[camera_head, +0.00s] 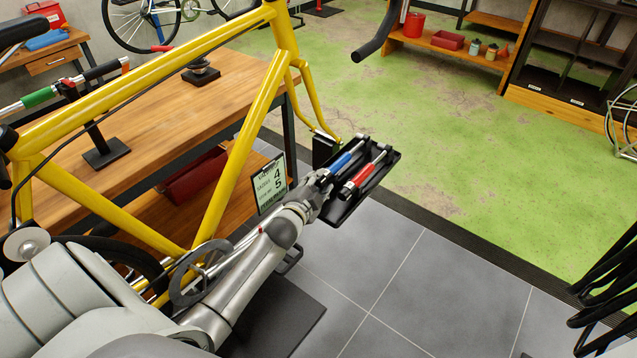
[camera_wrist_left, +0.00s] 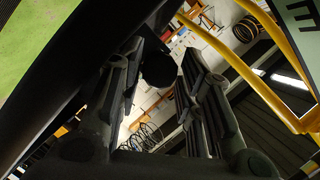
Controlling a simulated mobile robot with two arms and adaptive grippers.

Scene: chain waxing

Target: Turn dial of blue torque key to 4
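The blue torque key (camera_head: 342,163) lies in a black tray (camera_head: 342,214) beside a red torque key (camera_head: 360,179). My left gripper (camera_head: 316,190) is at the near end of the blue key, and its fingers hide that end and any dial there. In the left wrist view the two fingers (camera_wrist_left: 158,85) stand apart. A dark round end (camera_wrist_left: 158,66) shows between or just beyond their tips; I cannot tell if they touch it. The dial's number cannot be read. A sign (camera_head: 270,184) showing 4 and 5 stands left of the tray. My right gripper is not in view.
A yellow bike frame (camera_head: 238,160) stands close to the left of my arm. A wooden workbench (camera_head: 180,112) is behind it. Black hanging loops (camera_head: 608,275) are at the right edge.

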